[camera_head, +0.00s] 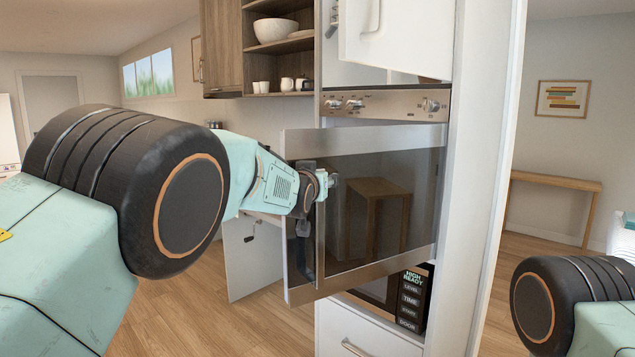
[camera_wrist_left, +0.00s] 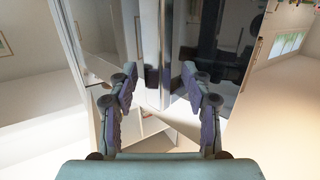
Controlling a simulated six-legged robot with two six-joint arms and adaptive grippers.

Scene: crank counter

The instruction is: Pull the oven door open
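The oven door (camera_head: 385,195) is a dark glass panel with steel borders. It stands partly open, its left edge swung out from the cabinet toward me. A vertical steel handle bar (camera_head: 320,243) runs near that left edge. My left gripper (camera_head: 325,186) is at the upper part of the bar. In the left wrist view the bar (camera_wrist_left: 151,40) stands between the spread fingers of my left gripper (camera_wrist_left: 160,76). The fingers look open, with a gap to the bar at least on the right. My right gripper is out of view; only part of my right arm shows.
A control panel with knobs (camera_head: 385,104) sits above the oven. A white cabinet door (camera_head: 398,38) hangs open above, and another (camera_head: 253,255) stands open low at the left. A microwave (camera_head: 413,300) and a drawer (camera_head: 370,340) lie below. Floor to the left is clear.

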